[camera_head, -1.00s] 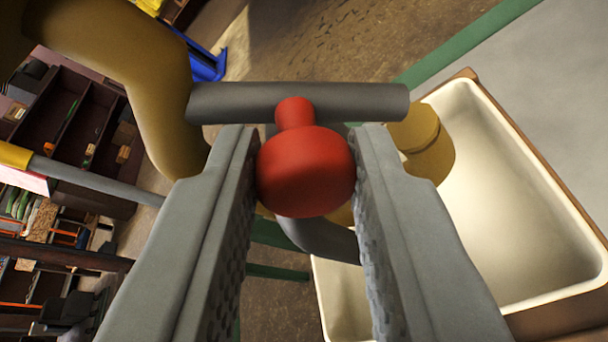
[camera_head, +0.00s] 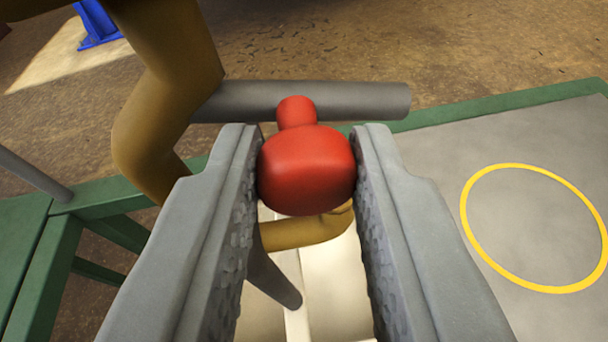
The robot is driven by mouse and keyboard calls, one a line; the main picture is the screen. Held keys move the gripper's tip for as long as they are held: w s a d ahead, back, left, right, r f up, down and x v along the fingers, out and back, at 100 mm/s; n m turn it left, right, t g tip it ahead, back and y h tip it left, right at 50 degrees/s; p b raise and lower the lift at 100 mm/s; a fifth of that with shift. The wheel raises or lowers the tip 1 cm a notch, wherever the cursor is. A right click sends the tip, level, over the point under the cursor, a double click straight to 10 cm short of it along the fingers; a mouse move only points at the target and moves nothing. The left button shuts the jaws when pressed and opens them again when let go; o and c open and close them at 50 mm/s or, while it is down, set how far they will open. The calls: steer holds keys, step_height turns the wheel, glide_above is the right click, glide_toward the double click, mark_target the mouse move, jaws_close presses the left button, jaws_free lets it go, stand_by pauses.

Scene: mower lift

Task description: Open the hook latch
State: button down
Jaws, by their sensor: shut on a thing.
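The hook latch shows a red knob (camera_head: 306,170) on a dark grey cross bar (camera_head: 355,100). The bar runs left to right just beyond the knob. A yellow-brown curved piece (camera_head: 165,110) meets the bar's left end. My gripper (camera_head: 306,165) is shut on the red knob, with one textured jaw against each side. Below the knob, between the jaws, a grey rod (camera_head: 272,278) and a yellow-brown part (camera_head: 305,232) show in part. The jaws hide the rest of the latch.
A grey surface with a yellow ring (camera_head: 537,165) and a green edge (camera_head: 500,102) lies at the right. A green frame (camera_head: 45,270) stands at the lower left. Brown floor (camera_head: 330,40) spreads behind, with a blue post foot (camera_head: 98,25) at the upper left.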

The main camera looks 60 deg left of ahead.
steer(key=shift+r+n+t, duration=0.5)
steer(key=shift+n, duration=0.6)
steer(key=c, duration=1.2)
jaws_free()
steer(key=shift+w+d, duration=0.1)
steer(key=shift+d, duration=0.05)
